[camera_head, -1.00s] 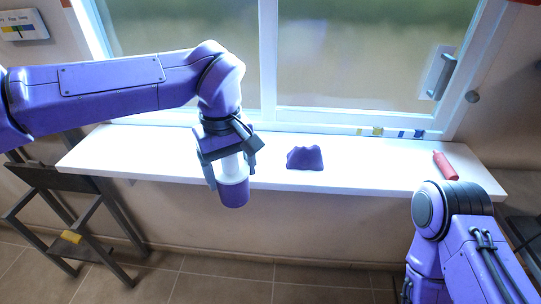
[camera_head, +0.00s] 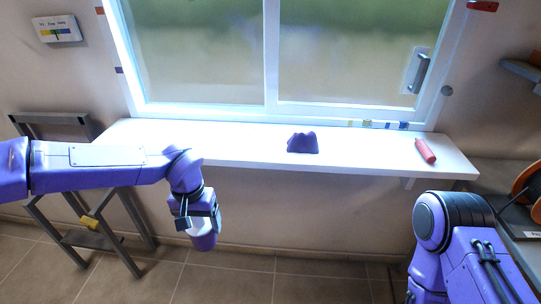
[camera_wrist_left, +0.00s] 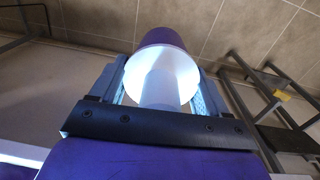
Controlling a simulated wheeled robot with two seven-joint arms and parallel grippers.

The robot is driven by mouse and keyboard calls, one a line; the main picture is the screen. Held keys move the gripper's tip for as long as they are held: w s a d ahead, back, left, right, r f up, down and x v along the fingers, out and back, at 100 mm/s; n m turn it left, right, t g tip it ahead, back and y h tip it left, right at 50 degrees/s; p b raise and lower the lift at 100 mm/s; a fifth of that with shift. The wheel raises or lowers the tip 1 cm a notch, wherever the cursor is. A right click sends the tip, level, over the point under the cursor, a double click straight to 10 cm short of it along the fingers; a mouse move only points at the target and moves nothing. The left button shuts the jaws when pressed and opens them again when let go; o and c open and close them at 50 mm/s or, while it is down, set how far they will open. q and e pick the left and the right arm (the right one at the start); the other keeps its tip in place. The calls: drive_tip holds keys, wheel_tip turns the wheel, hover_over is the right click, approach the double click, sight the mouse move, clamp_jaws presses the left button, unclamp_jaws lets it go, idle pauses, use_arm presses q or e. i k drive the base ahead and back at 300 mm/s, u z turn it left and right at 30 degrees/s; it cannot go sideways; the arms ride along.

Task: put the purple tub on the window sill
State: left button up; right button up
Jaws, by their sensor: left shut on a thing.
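The purple tub (camera_head: 204,241) is held by my left gripper (camera_head: 201,226), low in front of the window sill (camera_head: 240,147) and below its level in the head view. The tub has a pale upper part. In the left wrist view the tub (camera_wrist_left: 163,62) sits between both fingers of my left gripper (camera_wrist_left: 162,92), its white round end facing the camera. The white sill runs under the window, with bare stretches on it. My right arm shows at the lower right of the head view, but its gripper is out of sight.
On the sill are a dark purple lumpy thing (camera_head: 303,143), a red tube-like thing (camera_head: 425,151) and small coloured blocks (camera_head: 377,124) by the window frame. A dark step stand (camera_head: 85,238) with a yellow item (camera_head: 90,221) stands at left. An orange reel (camera_head: 527,190) is at far right.

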sight(144, 140)
drive_tip(key=u, duration=2.6)
drive_tip(key=i, duration=2)
drive_tip(key=z, duration=3.7)
